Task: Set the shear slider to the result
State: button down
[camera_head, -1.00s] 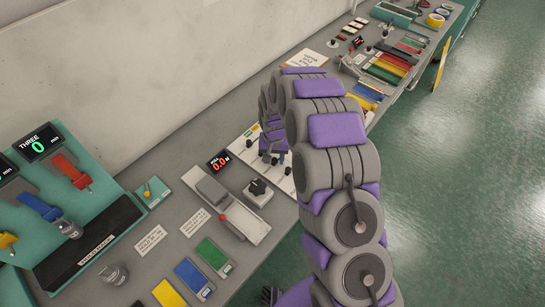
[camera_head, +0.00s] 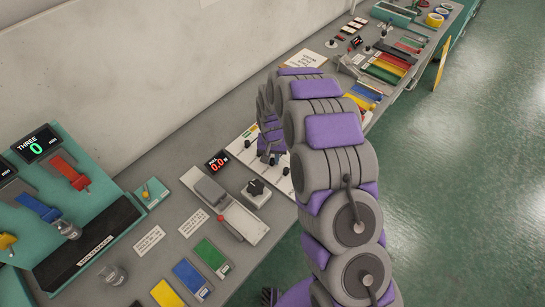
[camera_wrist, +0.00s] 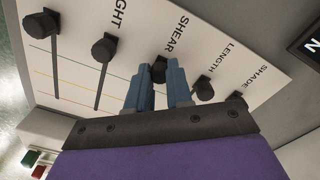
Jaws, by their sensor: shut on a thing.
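The white slider panel (camera_wrist: 75,75) fills much of the wrist view, with printed labels that include SHEAR, LENGTH and SHADE. The black shear slider knob (camera_wrist: 159,69) is below the word SHEAR. My gripper (camera_wrist: 160,78) has its two blue fingers on either side of this knob and is shut on it. The fingers hide most of the shear slot. In the head view, my gripper (camera_head: 268,147) is at the panel (camera_head: 241,149), and my arm hides part of it.
Other black knobs (camera_wrist: 104,49) stand on the panel close to my fingers, with the length knob (camera_wrist: 203,89) just to the right. A small display (camera_head: 217,161) reading 0.0 and a grey dial box (camera_head: 256,193) are beside the panel in the head view.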

jog(key=w+d, duration=0.2)
jog(key=w, duration=0.1)
jog(key=w+d+p, duration=0.1)
jog(key=w+d, duration=0.2)
jog(key=w+d+p, duration=0.1)
jog(key=w+d, duration=0.1)
jog(key=w, duration=0.1)
jog(key=shift+w+d+r, duration=0.1)
jog(key=shift+w+d, duration=0.05)
jog(key=shift+w, duration=0.3)
jog(key=shift+r, duration=0.1)
jog(key=c, duration=1)
grip_release()
jog(key=shift+d, duration=0.1)
notch_tip(320, 180, up, 17)
jog(key=p, duration=0.1)
jog(key=shift+p, duration=0.3)
